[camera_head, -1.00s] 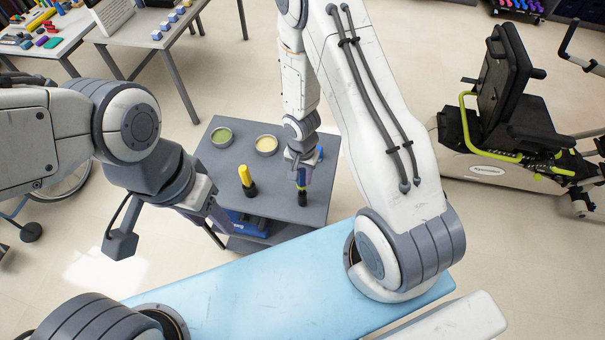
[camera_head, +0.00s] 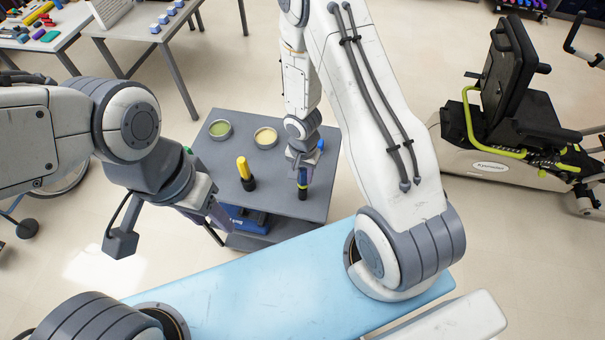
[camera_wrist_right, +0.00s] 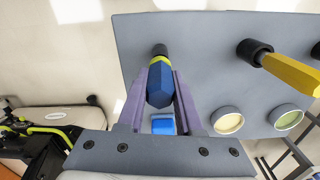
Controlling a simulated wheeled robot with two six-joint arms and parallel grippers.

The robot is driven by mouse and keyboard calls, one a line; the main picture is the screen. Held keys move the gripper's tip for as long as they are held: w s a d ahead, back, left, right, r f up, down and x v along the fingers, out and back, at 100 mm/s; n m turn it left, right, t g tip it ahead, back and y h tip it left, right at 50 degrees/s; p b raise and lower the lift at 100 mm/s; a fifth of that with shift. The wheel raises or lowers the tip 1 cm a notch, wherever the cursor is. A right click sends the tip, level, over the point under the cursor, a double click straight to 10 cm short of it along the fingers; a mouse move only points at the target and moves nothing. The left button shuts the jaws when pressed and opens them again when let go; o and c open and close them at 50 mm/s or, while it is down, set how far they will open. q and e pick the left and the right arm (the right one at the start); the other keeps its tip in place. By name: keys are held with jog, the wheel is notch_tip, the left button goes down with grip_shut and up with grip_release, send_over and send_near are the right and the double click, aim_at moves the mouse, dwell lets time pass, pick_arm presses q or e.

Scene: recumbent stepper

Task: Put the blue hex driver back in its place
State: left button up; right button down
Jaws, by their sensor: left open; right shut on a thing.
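The blue hex driver (camera_wrist_right: 159,86) is between the fingers of my right gripper (camera_wrist_right: 159,100), which is shut on it. Its lime band shows at the far end, right at a black round holder (camera_wrist_right: 160,50). In the head view the driver (camera_head: 302,177) stands upright over the small black holder (camera_head: 302,193) on the grey table, its lower end at or inside the holder; I cannot tell how deep. My right gripper (camera_head: 302,168) is just above the table. My left gripper (camera_head: 218,212) is open and empty, left of the table's front.
The grey table (camera_head: 285,200) also bears a yellow hex driver (camera_head: 243,168) upright in a black holder, a green-filled dish (camera_head: 220,128), a cream-filled dish (camera_head: 265,137) and a small blue object (camera_head: 320,145). A blue padded bench (camera_head: 290,290) lies in front.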

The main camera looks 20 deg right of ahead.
jog(key=shift+f+b, duration=0.45)
jog(key=shift+f, duration=0.05)
jog(key=c, duration=0.5)
grip_release()
notch_tip(320, 180, up, 11)
jog(key=p, duration=1)
jog(key=shift+f, duration=0.2)
